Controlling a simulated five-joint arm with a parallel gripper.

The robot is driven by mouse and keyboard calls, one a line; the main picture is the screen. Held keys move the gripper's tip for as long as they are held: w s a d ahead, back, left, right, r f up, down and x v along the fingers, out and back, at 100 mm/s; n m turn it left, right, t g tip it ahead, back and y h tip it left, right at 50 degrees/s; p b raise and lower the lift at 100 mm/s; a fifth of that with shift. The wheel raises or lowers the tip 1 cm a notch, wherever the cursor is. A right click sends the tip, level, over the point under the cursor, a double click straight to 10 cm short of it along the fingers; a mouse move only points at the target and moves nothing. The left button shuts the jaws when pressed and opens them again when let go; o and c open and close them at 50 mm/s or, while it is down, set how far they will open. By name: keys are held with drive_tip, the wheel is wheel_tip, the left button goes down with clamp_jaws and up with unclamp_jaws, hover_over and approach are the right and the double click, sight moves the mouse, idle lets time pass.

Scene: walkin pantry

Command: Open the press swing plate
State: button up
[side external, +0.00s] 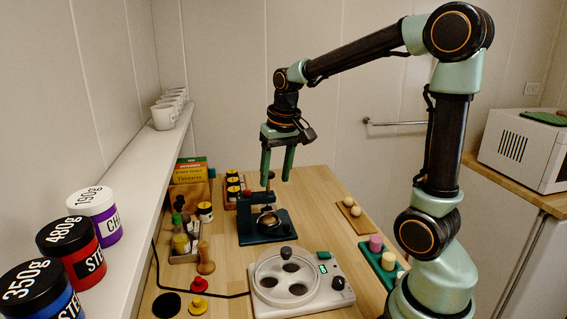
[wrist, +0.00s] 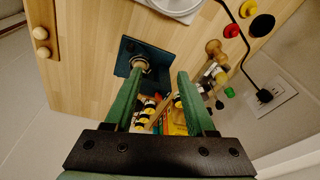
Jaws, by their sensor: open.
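In the wrist view the press base (wrist: 128,50) lies beyond the fingertips, and my gripper (wrist: 157,80) partly hides the press area.
Small jars (side external: 233,190) and a box of bottles (side external: 184,246) stand left and behind. An egg board (side external: 347,214) and a green tray (side external: 372,264) lie right, with bare wood between.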

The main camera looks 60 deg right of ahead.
sight(287, 225)
drive_tip(key=w+d+f+m+g, duration=0.2)
drive_tip(key=w+d+f+m, duration=0.15)
drive_tip(key=d+f, duration=0.45)
drive_tip(key=shift+y, duration=0.3)
drive_tip(key=f, duration=0.7)
drive_tip(key=d+f, duration=0.1)
drive_tip(key=f, duration=0.3)
drive_tip(key=shift+s+d+f, duration=0.1)
drive_tip(key=shift+s+f, duration=0.1)
drive_tip(key=shift+s, duration=0.15)
clamp_jaws()
idle(0.5)
